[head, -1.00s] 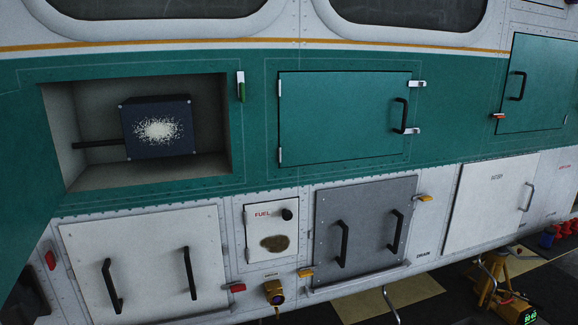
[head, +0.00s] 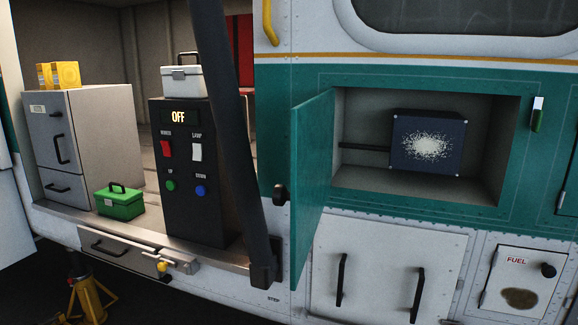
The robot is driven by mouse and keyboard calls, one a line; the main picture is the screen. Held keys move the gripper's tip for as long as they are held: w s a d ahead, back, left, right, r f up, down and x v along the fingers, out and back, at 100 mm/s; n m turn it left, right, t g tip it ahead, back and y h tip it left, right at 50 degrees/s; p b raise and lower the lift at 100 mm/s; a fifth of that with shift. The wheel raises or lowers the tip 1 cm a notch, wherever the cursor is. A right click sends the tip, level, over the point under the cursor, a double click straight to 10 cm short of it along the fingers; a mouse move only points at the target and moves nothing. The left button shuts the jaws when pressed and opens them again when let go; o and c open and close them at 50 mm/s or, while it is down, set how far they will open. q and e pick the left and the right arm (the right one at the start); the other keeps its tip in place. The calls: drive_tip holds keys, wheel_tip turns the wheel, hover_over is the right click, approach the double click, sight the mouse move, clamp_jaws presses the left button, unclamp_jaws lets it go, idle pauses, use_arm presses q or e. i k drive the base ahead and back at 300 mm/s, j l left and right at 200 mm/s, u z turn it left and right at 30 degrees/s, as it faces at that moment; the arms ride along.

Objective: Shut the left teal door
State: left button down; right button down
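The left teal door (head: 313,190) stands swung wide open, hinged at the left edge of its compartment. A dark knob or handle (head: 280,192) shows by its outer left edge. The open compartment (head: 487,150) holds a dark blue box (head: 428,142) with a pale speckled patch and a dark rod running left from it. A white-and-green latch (head: 537,114) sits on the teal panel right of the opening. Neither of my grippers is in view.
Left of the door is an open cabin doorway with a black control panel (head: 183,225) reading OFF, a grey cabinet (head: 65,150) and a green case (head: 120,202). A dark slanted bar (head: 232,130) crosses the doorway. A white panel (head: 385,262) with two handles lies below the compartment.

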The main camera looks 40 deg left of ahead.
sight(312, 122)
drive_tip(key=k+j, duration=0.1)
drive_tip(key=j, duration=0.65)
drive_tip(key=k+j+u, duration=0.1)
drive_tip(key=j, duration=0.7)
